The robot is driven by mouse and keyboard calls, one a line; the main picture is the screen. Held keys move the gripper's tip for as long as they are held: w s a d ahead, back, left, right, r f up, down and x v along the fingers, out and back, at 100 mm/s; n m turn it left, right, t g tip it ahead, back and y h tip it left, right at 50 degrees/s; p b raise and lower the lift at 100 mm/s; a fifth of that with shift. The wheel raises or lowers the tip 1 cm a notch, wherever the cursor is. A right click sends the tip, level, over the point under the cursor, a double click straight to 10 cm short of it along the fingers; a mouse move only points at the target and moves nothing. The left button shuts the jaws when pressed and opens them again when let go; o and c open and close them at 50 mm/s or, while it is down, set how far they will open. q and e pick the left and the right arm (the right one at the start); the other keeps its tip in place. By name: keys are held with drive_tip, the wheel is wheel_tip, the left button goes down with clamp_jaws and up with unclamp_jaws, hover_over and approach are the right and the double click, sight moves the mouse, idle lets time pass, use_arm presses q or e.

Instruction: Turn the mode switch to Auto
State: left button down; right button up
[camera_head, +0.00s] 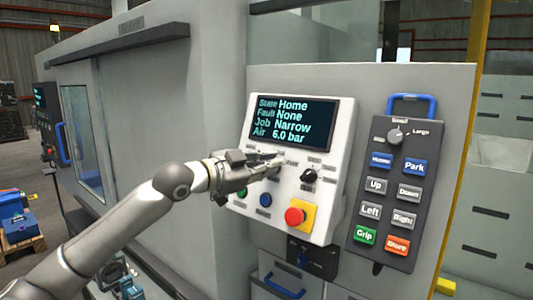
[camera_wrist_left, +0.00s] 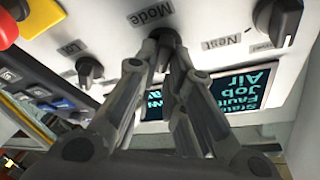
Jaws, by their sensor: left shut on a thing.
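The mode switch (camera_wrist_left: 163,38) is a dark rotary knob on the light control panel, next to the printed word Mode in the left wrist view. My left gripper (camera_wrist_left: 166,50) is shut on it, with fingers on both sides of the knob. The fingers cover most of the knob, so its pointer and setting cannot be read. In the head view my left gripper (camera_head: 274,162) reaches the panel just below the screen and hides the switch. My right gripper is in neither view.
The screen (camera_head: 292,123) reads State Home, Fault None, Job Narrow, Air 6.0 bar. Black knobs flank the switch: one to its right (camera_head: 309,175) and one by the Nest label (camera_wrist_left: 285,20). A red button on yellow (camera_head: 296,216) sits below. A button pendant (camera_head: 396,190) hangs right.

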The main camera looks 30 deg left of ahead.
use_arm(q)
drive_tip(key=shift+m+g+h+p, duration=0.3)
drive_tip(key=shift+m+g+p, duration=0.15)
drive_tip(key=shift+m+p, duration=0.85)
drive_tip(key=shift+m+g+h+p, duration=0.3)
drive_tip(key=shift+m+g+p, duration=0.15)
drive_tip(key=shift+m+p, duration=0.85)
drive_tip(key=shift+m, duration=0.3)
drive_tip(key=c, duration=1.5)
unclamp_jaws()
drive_tip(key=shift+d+f, duration=0.1)
drive_tip(key=v, duration=1.2)
